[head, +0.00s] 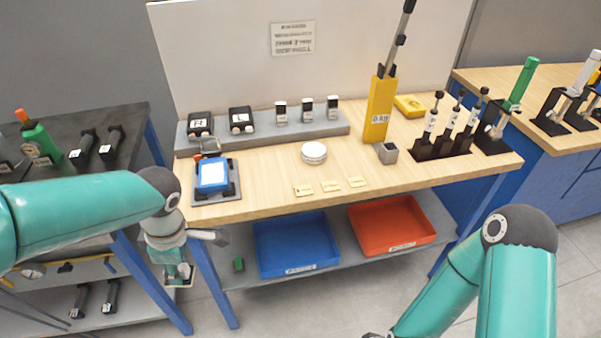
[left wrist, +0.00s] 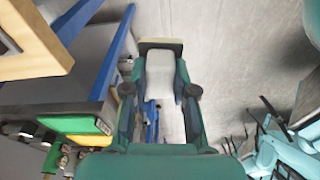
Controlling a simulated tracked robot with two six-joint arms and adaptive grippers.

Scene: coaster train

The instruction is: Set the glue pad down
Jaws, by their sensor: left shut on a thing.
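My left gripper (head: 180,273) points down, low in front of the left end of the wooden workbench, beyond its front edge. It is shut on the glue pad, a small pale flat piece (head: 178,284) at its fingertips, mostly hidden by the fingers in the head view. In the left wrist view a pale block with a cream and dark edge (left wrist: 160,44) shows between and beyond the fingers (left wrist: 160,85).
The workbench (head: 265,165) bears a blue toy car (head: 212,175) at left, a round white stack (head: 314,152) and several cream cards (head: 331,186). Blue (head: 297,243) and red (head: 390,224) bins sit on its lower shelf. A dark table (head: 85,175) stands left.

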